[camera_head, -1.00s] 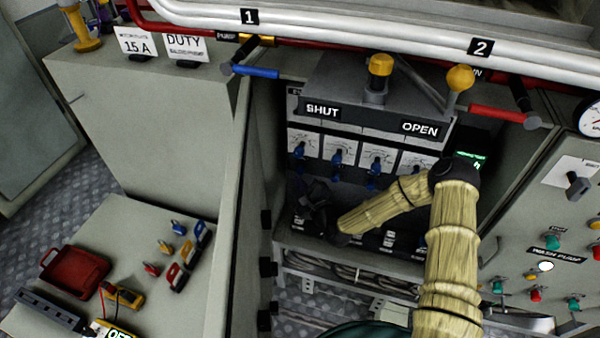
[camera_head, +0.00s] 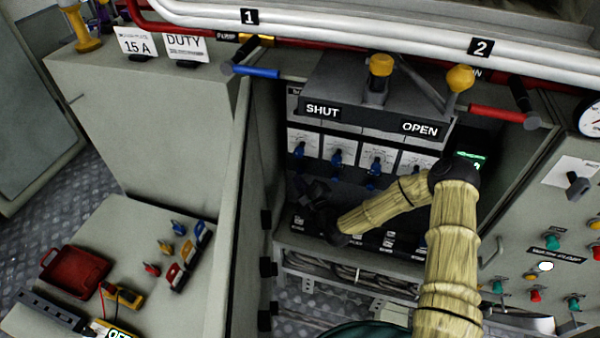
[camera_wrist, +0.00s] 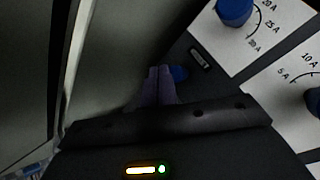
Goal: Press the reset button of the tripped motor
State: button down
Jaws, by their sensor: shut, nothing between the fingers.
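The dark relay panel in the open cabinet has a row of white dial cards (camera_head: 337,148) with blue knobs (camera_head: 336,159) and small blue buttons below. My gripper (camera_head: 314,190) is dark and partly hard to make out, in front of the panel's lower left. In the wrist view my gripper (camera_wrist: 157,76) is shut and empty. Its fingertips are right beside a blue button (camera_wrist: 178,73), which they partly hide; I cannot tell if they touch. Above right of that button are a small label and a dial card (camera_wrist: 262,25) with a blue knob (camera_wrist: 235,10). Which motor is tripped is unclear.
A shelf edge and cables (camera_head: 345,270) lie below the panel. The cabinet's side wall (camera_head: 245,190) stands close left of my gripper. SHUT and OPEN labels and yellow-knobbed levers (camera_head: 460,79) are above. A 15 A sign (camera_head: 138,45) stands at the upper left.

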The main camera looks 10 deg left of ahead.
jog(key=shift+w, duration=0.15)
dwell(0.3)
jog(key=shift+w, duration=0.3)
jog(key=shift+w+d+b, duration=0.1)
jog(key=shift+w+b, duration=0.35)
jog(key=shift+w, duration=0.05)
dwell(1.0)
jog(key=shift+s, duration=0.95)
jog(key=s, duration=0.3)
jog(key=s+a+p, duration=0.1)
jog(key=s, duration=0.1)
jog(key=shift+d, duration=0.15)
dwell(0.9)
